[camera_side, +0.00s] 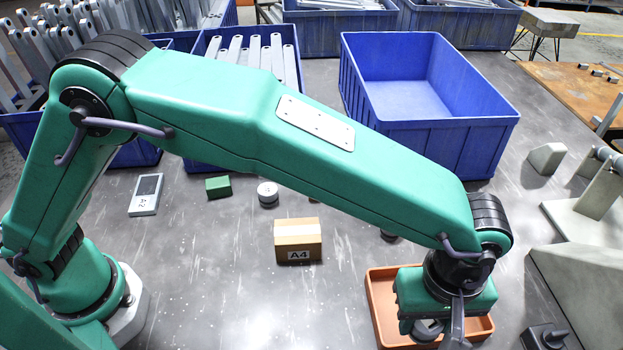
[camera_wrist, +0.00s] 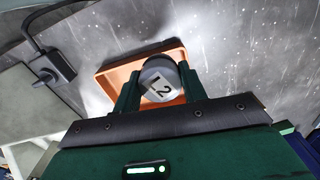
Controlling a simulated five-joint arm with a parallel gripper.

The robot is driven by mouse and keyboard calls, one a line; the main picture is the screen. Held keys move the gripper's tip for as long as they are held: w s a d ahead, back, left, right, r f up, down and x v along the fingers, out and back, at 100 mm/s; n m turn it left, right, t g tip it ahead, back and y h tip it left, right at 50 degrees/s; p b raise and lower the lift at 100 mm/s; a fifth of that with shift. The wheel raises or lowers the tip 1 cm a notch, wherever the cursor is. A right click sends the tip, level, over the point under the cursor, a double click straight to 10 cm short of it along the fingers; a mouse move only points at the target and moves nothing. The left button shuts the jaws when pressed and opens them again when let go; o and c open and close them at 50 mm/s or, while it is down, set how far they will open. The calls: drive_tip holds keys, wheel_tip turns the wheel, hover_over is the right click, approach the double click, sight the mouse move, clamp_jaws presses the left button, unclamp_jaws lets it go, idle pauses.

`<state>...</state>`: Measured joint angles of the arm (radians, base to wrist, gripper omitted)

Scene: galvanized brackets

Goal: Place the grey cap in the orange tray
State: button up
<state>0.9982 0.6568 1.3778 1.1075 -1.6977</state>
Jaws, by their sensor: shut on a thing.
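The orange tray (camera_side: 376,308) sits on the grey table at the lower right of the side view, and part of it shows in the wrist view (camera_wrist: 112,76). My gripper (camera_side: 440,326) is over the tray, pointing down. In the wrist view my gripper (camera_wrist: 160,90) is shut on the grey cap (camera_wrist: 158,76), a round piece with a label that ends in "2". In the side view the cap (camera_side: 428,328) shows partly below the gripper, within the tray's outline. I cannot tell whether it touches the tray floor.
A cardboard box marked A4 (camera_side: 298,240) stands left of the tray. A white round piece (camera_side: 268,192), a green block (camera_side: 218,187) and a grey device (camera_side: 146,194) lie further left. An empty blue bin (camera_side: 430,120) stands behind.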

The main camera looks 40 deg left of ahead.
drive_tip(key=w+f, duration=0.2)
drive_tip(key=w, duration=0.1)
drive_tip(key=w+a+f, duration=0.1)
drive_tip(key=w+f, duration=0.1)
drive_tip(key=w, duration=0.1)
drive_tip(key=w+f, duration=0.1)
drive_tip(key=w, duration=0.2)
drive_tip(key=shift+w+a+f, duration=0.3)
drive_tip(key=shift+a+f, duration=0.1)
drive_tip(key=shift+f, duration=2)
drive_tip(key=shift+f, duration=0.2)
drive_tip(key=o, duration=1)
drive_tip(key=shift+r, duration=0.15)
wheel_tip(320, 180, up, 12)
